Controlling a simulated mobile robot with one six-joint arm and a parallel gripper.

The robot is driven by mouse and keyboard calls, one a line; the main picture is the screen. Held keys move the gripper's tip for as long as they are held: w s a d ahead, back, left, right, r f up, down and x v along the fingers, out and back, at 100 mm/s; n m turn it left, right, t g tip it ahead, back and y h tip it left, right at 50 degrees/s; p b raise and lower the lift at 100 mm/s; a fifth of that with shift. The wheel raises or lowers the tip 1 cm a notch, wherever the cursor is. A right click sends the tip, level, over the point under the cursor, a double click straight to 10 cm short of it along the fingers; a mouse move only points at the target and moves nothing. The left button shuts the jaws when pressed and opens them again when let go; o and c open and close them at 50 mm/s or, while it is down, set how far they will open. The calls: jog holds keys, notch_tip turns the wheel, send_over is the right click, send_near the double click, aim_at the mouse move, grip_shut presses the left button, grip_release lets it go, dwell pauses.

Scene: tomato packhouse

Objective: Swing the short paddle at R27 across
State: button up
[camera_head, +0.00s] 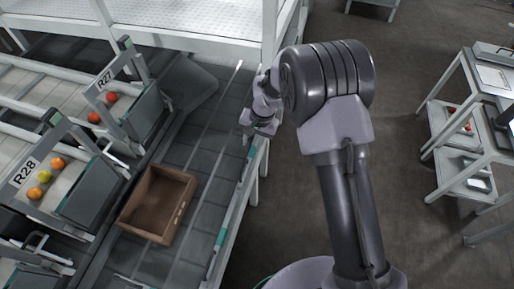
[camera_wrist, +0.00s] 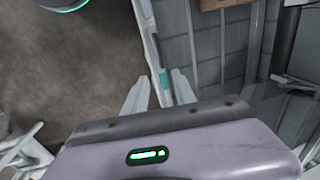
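The R27 sign (camera_head: 104,79) stands at the upper left in the head view, over a lane end with red tomatoes. A grey panel (camera_head: 147,112) stands at that lane's end. A dark grey plate (camera_head: 192,84) reaches from beside it toward the belt; I cannot tell for certain which part is the short paddle. My gripper (camera_head: 262,126) is over the belt's right edge, to the right of R27 and apart from it.
A brown crate (camera_head: 129,211) sits on the dark belt (camera_head: 205,150) below R27; its edge shows in the wrist view (camera_wrist: 212,5). The R28 sign (camera_head: 24,172) marks the nearer lane with orange and yellow tomatoes. A white frame (camera_head: 185,45) stands behind. Shelved tables (camera_head: 460,165) stand right, across open floor.

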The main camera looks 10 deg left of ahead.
aim_at(244, 166)
jog(key=a+f+b, duration=0.1)
jog(key=f, duration=0.4)
jog(key=a+f+b, duration=0.1)
jog(key=f+b, duration=0.1)
jog(key=f, duration=0.3)
jog(key=a+f+b, duration=0.1)
jog(key=f+b, duration=0.1)
jog(key=f, duration=0.4)
jog(key=shift+a, duration=0.15)
jog(key=shift+c, duration=0.4)
grip_shut()
